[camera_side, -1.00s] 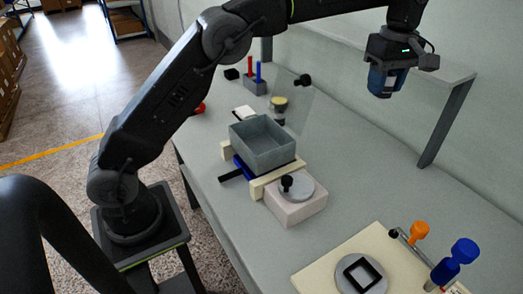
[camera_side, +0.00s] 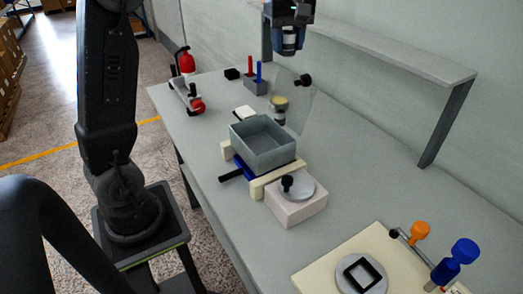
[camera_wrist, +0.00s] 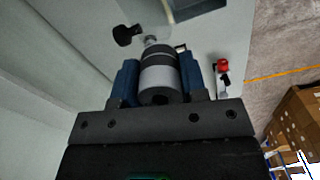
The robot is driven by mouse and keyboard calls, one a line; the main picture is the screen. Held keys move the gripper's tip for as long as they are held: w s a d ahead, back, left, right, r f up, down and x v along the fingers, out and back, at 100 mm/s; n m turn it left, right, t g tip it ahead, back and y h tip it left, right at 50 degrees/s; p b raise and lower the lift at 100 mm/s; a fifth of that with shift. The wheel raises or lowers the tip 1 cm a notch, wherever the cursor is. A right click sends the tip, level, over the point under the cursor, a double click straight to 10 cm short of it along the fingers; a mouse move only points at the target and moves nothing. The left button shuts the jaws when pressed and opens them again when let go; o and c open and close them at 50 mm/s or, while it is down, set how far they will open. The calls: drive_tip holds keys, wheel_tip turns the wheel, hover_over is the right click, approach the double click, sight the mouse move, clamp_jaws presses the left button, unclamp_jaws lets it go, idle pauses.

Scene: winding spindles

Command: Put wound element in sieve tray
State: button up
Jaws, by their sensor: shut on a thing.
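The wound element (camera_wrist: 158,76) is a cylinder with a dark upper part and a pale grey band. It sits between the blue jaws of my gripper (camera_side: 290,38), which is shut on it. In the side view my gripper hangs high over the bench, above the area behind the tray, and the element (camera_side: 289,42) shows small at its lower end. The sieve tray appears to be the grey open box (camera_side: 270,160). It looks empty, though its floor is only partly visible. The held element is apart from the tray.
A pale block with a grey disc and black knob (camera_side: 290,206) stands in front of the tray. A clear upright panel (camera_side: 300,108) with a black knob stands behind it. A holder with red and blue pins (camera_side: 256,87) is farther back. A shelf (camera_side: 400,58) overhangs the right.

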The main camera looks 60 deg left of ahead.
drive_tip(key=s+a+f, duration=0.1)
drive_tip(key=s+a, duration=0.2)
drive_tip(key=s, duration=0.4)
drive_tip(key=s+a+f, duration=0.2)
drive_tip(key=s+a, duration=0.1)
drive_tip(key=s, duration=0.4)
approach(269, 149)
drive_tip(key=s+d+f, duration=0.2)
drive_tip(key=d, duration=0.1)
drive_tip(key=shift+d+f, duration=0.1)
drive_tip(key=shift+f, duration=2.1)
drive_tip(key=o, duration=0.5)
drive_tip(key=shift+f, duration=0.2)
drive_tip(key=o, duration=0.4)
drive_tip(key=shift+o, duration=0.2)
drive_tip(key=shift+r, duration=0.1)
